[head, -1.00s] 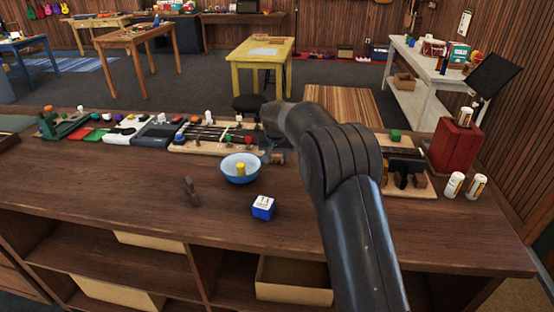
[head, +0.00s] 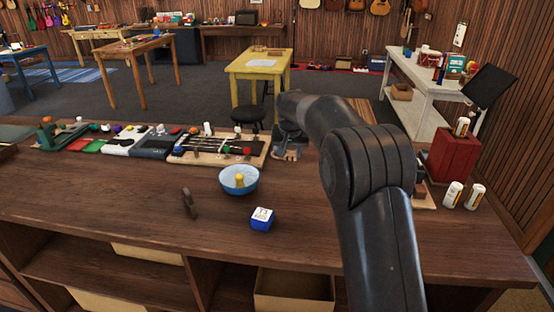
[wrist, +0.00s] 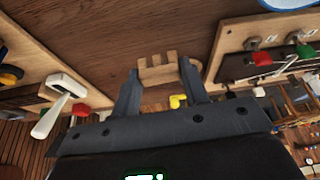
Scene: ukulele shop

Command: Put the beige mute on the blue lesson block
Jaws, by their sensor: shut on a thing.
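The beige mute (wrist: 158,72), a small comb-like piece, is held between the two fingers of my gripper (wrist: 160,82) in the wrist view. In the head view my gripper (head: 287,143) is beyond the blue bowl, near the counter's far edge, partly hidden by my arm; the mute is hard to make out there. The blue lesson block (head: 262,220), a small blue cube with a white marked top, sits on the bare counter nearer to me. Nothing rests on its top. My gripper is well apart from it.
A blue bowl (head: 238,188) with a yellow piece in it stands between my gripper and the block. A brown upright piece (head: 189,203) is left of the block. A fretted board (head: 205,153) lies behind the bowl. A red box (head: 453,155) and white cylinders stand right. Counter around the block is clear.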

